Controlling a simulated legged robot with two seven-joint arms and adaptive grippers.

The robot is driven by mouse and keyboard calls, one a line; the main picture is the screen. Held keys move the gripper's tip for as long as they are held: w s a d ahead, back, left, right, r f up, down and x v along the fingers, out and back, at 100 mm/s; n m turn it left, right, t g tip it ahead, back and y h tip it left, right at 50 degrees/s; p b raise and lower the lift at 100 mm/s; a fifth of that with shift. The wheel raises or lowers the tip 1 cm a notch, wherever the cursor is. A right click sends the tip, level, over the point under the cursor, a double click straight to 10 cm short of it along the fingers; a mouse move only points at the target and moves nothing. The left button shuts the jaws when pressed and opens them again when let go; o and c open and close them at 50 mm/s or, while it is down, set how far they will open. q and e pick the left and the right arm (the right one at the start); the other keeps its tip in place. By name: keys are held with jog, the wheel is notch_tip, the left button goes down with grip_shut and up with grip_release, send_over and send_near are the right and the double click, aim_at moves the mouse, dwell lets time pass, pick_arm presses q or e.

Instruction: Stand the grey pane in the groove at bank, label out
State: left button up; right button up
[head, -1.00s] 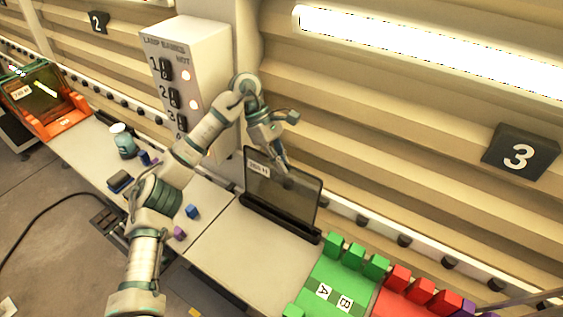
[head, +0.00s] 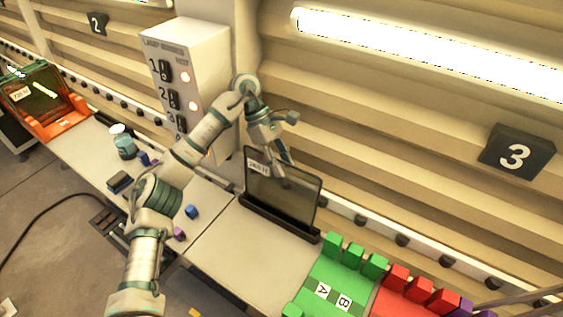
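The grey pane (head: 280,199) stands nearly upright in the long dark grooved holder (head: 278,219) on the bench below the wall. A white label (head: 258,166) shows at its upper left, facing me. My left gripper (head: 284,170) is at the top edge of the pane, with a finger in front of its face. I cannot tell whether its fingers are closed on the pane or apart from it. My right gripper is not in view.
A lamp switch box (head: 187,75) stands behind my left arm. An orange frame with another labelled pane (head: 42,98) is at far left. Green blocks (head: 350,255) and red blocks (head: 421,290) sit at lower right. A jar (head: 123,143) and small blue blocks lie on the left bench.

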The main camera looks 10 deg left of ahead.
pick_arm(q)
notch_tip(320, 180, up, 10)
jog(key=shift+f, duration=0.1)
dwell(0.4)
dwell(0.6)
